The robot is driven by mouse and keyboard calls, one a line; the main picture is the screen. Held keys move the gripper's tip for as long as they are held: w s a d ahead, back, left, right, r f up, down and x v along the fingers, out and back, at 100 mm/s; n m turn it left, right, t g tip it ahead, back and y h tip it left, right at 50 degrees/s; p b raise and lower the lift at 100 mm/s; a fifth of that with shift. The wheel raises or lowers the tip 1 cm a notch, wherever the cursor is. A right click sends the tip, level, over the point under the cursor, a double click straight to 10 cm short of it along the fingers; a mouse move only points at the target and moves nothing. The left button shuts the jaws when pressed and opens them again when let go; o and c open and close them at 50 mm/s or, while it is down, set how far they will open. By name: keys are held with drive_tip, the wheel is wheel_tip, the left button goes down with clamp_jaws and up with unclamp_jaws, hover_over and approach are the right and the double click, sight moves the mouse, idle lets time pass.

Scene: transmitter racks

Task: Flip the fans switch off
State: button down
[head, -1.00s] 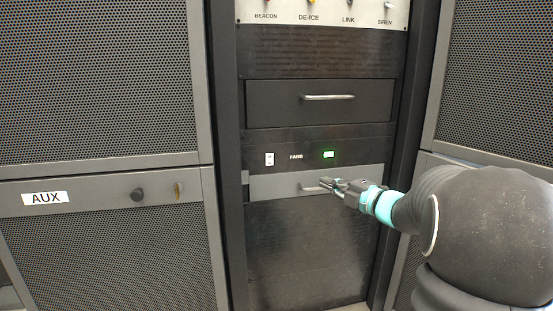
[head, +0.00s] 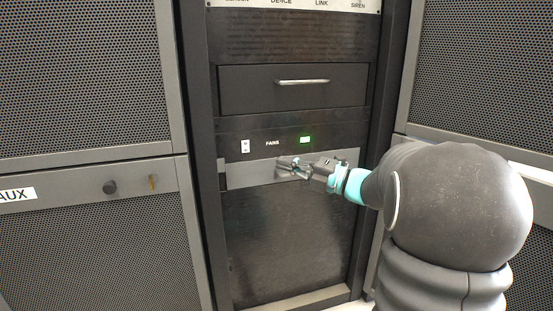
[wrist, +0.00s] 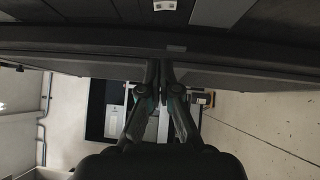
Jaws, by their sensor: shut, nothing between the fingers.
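The fans switch (head: 245,146) is a small white rocker on a dark panel, left of the "FANS" label (head: 272,143). A green lamp (head: 305,140) glows to the right of the label. My gripper (head: 281,163) is shut and empty, below and right of the switch, in front of the grey drawer front. It looks apart from the switch. In the wrist view my gripper's fingertips (wrist: 160,64) are together near the panel's edge, and a small white part that looks like the switch (wrist: 165,5) shows at the top edge.
A grey drawer front (head: 245,174) lies just below the fans panel, its handle hidden by my gripper. A dark drawer with a handle (head: 303,82) is above. The AUX cabinet (head: 80,200) stands left, with a knob (head: 110,187). A mesh cabinet stands right.

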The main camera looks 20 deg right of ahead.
sight(246, 147)
drive_tip(key=x, duration=0.3)
drive_tip(key=w+d+x, duration=0.1)
drive_tip(key=x, duration=0.6)
drive_tip(key=shift+w+r, duration=0.1)
drive_tip(key=shift+w, duration=0.3)
drive_tip(key=shift+w+r, duration=0.1)
drive_tip(key=shift+w, duration=0.5)
drive_tip(key=shift+a, duration=0.1)
